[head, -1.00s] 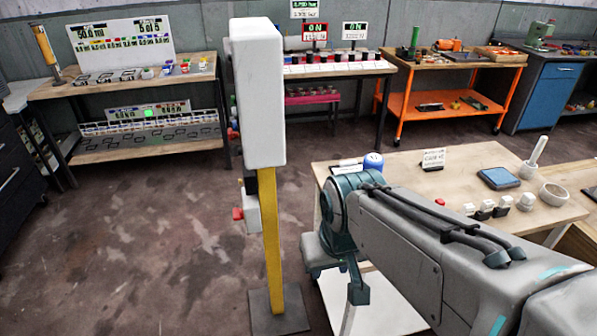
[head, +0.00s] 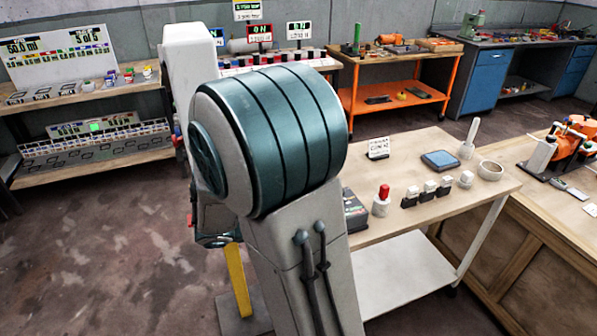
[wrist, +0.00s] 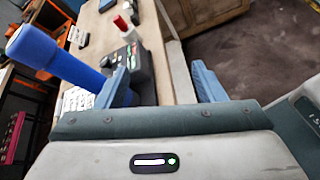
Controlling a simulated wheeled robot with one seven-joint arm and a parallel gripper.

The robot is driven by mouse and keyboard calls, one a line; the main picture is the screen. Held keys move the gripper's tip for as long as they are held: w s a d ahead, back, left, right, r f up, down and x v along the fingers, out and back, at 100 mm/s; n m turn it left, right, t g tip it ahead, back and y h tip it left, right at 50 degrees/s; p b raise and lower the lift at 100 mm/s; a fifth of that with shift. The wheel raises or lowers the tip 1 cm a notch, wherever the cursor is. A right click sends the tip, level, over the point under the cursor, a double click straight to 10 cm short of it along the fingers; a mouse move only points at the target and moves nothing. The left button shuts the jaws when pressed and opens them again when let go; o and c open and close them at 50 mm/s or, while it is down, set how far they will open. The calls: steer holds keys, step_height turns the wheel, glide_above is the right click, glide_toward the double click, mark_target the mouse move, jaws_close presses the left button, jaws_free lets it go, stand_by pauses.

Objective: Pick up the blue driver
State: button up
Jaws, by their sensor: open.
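The blue driver (wrist: 62,62) shows in the wrist view as a thick blue handle with a wider round end at upper left. It slants down toward the left finger of my gripper (wrist: 162,84), and its lower end meets or passes behind that finger; I cannot tell if they touch. In the head view my arm hides the driver and the gripper's fingers.

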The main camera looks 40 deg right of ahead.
steer(key=w+f+n+t+h, duration=0.1)
steer(key=w+n+t+h, duration=0.45)
steer(key=w+n, duration=0.4)
steer(key=shift+m+t+y, duration=0.25)
steer(key=shift+w+f+p+x, duration=0.15)
steer(key=shift+p+x, duration=0.3)
steer(key=shift+x, duration=2)
steer(key=shift+f+p+x, duration=0.2)
steer(key=shift+p+x, duration=0.3)
steer(key=shift+x, duration=1.95)
steer(key=shift+w+f+p+x, duration=0.15)
steer(key=shift+p+x, duration=0.3)
steer(key=shift+x, duration=2)
steer(key=shift+a, duration=0.1)
steer(key=shift+c, duration=0.3)
steer(key=c, duration=1)
steer(key=shift+c, duration=0.7)
steer(key=shift+r, duration=0.15)
